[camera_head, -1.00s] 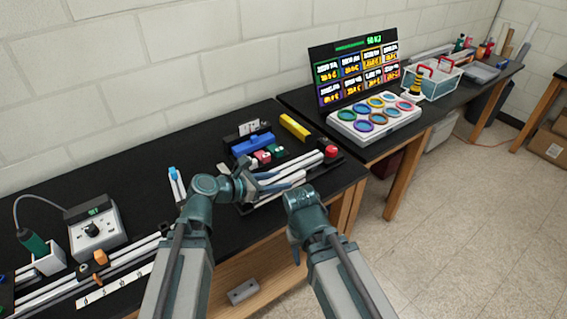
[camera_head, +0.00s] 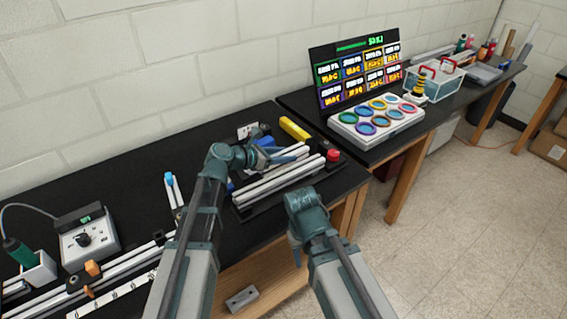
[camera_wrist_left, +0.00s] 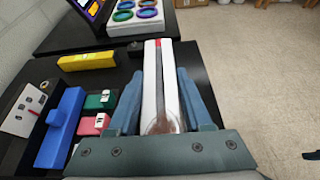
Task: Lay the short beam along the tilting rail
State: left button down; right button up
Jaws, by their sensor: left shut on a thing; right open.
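The short beam (camera_head: 291,153), white, is gripped by my left gripper (camera_head: 268,158) above the black table. In the left wrist view, a pale beam (camera_wrist_left: 150,85) runs forward between the two blue-grey fingers (camera_wrist_left: 160,100). Two long pale rails (camera_head: 280,181) lie side by side on a dark base just in front of and below the held beam in the head view. I take them for the tilting rail; which part tilts I cannot tell. My right gripper (camera_head: 296,243) is open and empty, hanging off the table's front edge.
A red knob (camera_head: 333,156) stands at the rails' right end. A yellow block (camera_head: 295,129) and a blue block (camera_wrist_left: 62,130) lie behind. Green (camera_wrist_left: 98,102) and red (camera_wrist_left: 92,125) blocks sit beside the gripper. A control box (camera_head: 85,238) stands at left.

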aim_at(284, 165)
pick_arm(q)
notch_tip(284, 165, down, 4)
jog(key=b, duration=0.3)
jog(key=shift+r, duration=0.35)
jog(key=shift+f+b, duration=0.4)
jog(key=shift+f, duration=0.1)
jog(key=shift+c, duration=1.6)
grip_release()
jog(key=shift+r, duration=0.15)
